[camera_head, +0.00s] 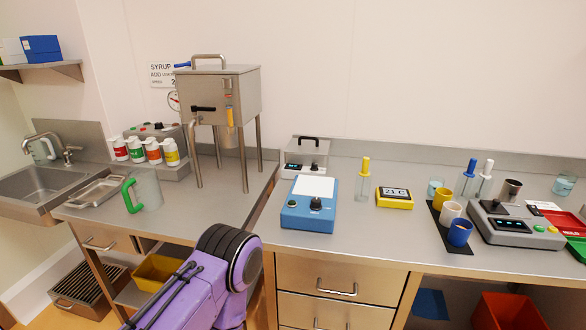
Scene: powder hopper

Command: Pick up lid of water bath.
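What looks like the water bath (291,171) is a small grey box at the back of the counter, right of the tall metal hopper. It has a dark display and knob on its front. Its pale lid (320,147) is on top, with a black handle (309,139) standing up from it. A blue device partly hides its lower front. One of my purple arms reaches in from the bottom, left of centre, well in front of the bath. No gripper fingers show in this view.
A blue device (295,216) with a white top stands directly in front of the bath. The steel hopper (221,92) on legs stands left. A yellow thermometer box (394,197), cups and a grey scale are to the right.

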